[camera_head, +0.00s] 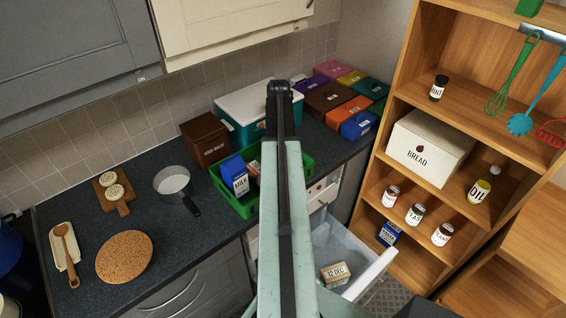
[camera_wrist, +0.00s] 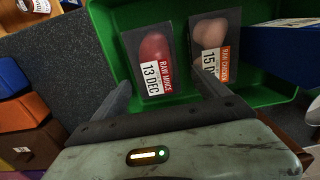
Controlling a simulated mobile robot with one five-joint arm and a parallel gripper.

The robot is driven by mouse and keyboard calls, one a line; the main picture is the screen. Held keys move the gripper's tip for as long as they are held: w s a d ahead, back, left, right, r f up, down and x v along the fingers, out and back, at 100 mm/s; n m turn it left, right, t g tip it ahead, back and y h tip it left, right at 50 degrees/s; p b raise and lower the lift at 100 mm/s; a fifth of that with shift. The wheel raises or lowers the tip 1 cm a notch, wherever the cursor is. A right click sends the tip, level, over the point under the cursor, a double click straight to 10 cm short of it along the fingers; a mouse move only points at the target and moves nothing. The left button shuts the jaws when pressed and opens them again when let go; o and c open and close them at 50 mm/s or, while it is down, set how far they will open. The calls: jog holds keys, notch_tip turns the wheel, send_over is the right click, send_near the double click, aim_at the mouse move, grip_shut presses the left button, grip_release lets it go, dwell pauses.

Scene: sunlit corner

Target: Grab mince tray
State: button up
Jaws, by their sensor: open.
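The mince tray (camera_wrist: 155,55) is a dark tray of red meat labelled "RAW MINCE 13 DEC". It lies in the green crate (camera_wrist: 105,18), left of a raw chicken tray (camera_wrist: 210,38) in the wrist view. My gripper (camera_wrist: 163,88) is open, with one finger near each side of the mince tray's near end. Nothing is held, and I cannot tell how high the fingers are above the tray. In the head view my arm hides the mince tray and the gripper; part of the green crate (camera_head: 220,184) shows on the counter.
A blue milk carton (camera_head: 236,174) stands in the crate's left part. A brown food waste box (camera_head: 205,139), a teal box with a white lid (camera_head: 236,132) and several coloured boxes (camera_head: 327,97) stand behind. Below, a drawer (camera_head: 374,275) is open, holding a "12 DEC" pack (camera_head: 335,272).

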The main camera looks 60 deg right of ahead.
jog(key=shift+s+d, duration=0.35)
jog(key=shift+s, duration=0.25)
notch_tip(320, 180, down, 8)
jog(key=b, duration=0.8)
jog(key=shift+w, duration=0.15)
jog(key=shift+r, duration=0.15)
jog(key=c, duration=1.5)
